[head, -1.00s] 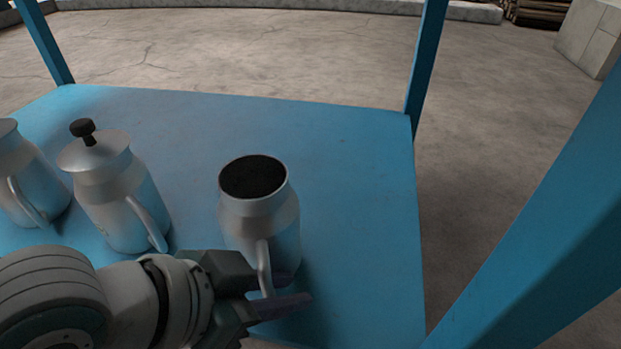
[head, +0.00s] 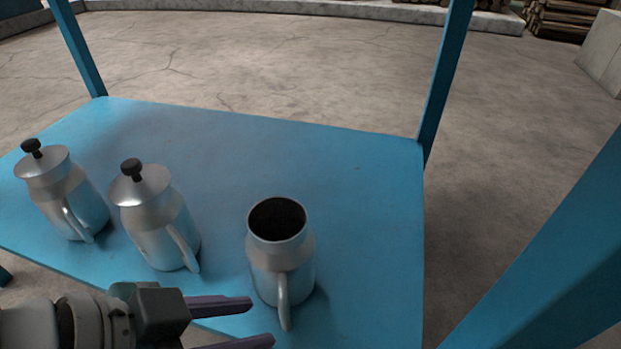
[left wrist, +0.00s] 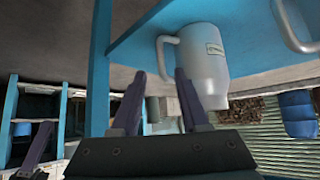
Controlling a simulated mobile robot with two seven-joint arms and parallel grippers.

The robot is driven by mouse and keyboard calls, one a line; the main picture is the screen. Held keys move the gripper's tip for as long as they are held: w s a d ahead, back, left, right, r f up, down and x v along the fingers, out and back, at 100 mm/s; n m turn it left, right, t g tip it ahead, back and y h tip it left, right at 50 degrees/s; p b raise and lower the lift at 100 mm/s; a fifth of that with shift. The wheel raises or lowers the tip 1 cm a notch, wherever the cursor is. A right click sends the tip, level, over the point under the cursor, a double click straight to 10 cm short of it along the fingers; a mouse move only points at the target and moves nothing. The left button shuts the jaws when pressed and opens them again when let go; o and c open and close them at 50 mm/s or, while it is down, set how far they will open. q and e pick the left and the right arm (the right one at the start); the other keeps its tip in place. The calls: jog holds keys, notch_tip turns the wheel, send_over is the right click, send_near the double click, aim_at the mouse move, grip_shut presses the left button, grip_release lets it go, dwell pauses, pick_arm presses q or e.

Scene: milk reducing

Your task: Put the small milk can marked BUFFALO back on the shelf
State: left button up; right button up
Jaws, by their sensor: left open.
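A lidless silver milk can (head: 268,265) with a dark open mouth stands upright on the blue shelf (head: 365,210), near its front edge, with its handle toward me. My left gripper (head: 262,322) is open and empty, just in front of and left of that can's handle, apart from it. In the left wrist view a can (left wrist: 208,75) with a small label shows beyond the open fingers (left wrist: 160,78), its handle in the gap between them as pictured. The label is too small to read, so I cannot confirm BUFFALO. My right gripper is out of view.
Two lidded silver cans with black knobs, a middle one (head: 160,225) and a left one (head: 65,200), stand on the shelf to the left. Blue posts rise at the back right corner (head: 445,85) and back left (head: 78,50). The shelf behind the cans is clear.

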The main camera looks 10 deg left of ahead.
pick_arm(q)
jog(key=s+a+r+n+g+y, duration=0.3)
jog(key=s+a+r+n+y, duration=0.2)
jog(key=s+a+r+n, duration=0.1)
jog(key=shift+s+a+r+p, duration=0.3)
jog(key=shift+s+a+r, duration=0.2)
jog(key=shift+s, duration=0.65)
jog(key=shift+d+r, duration=0.1)
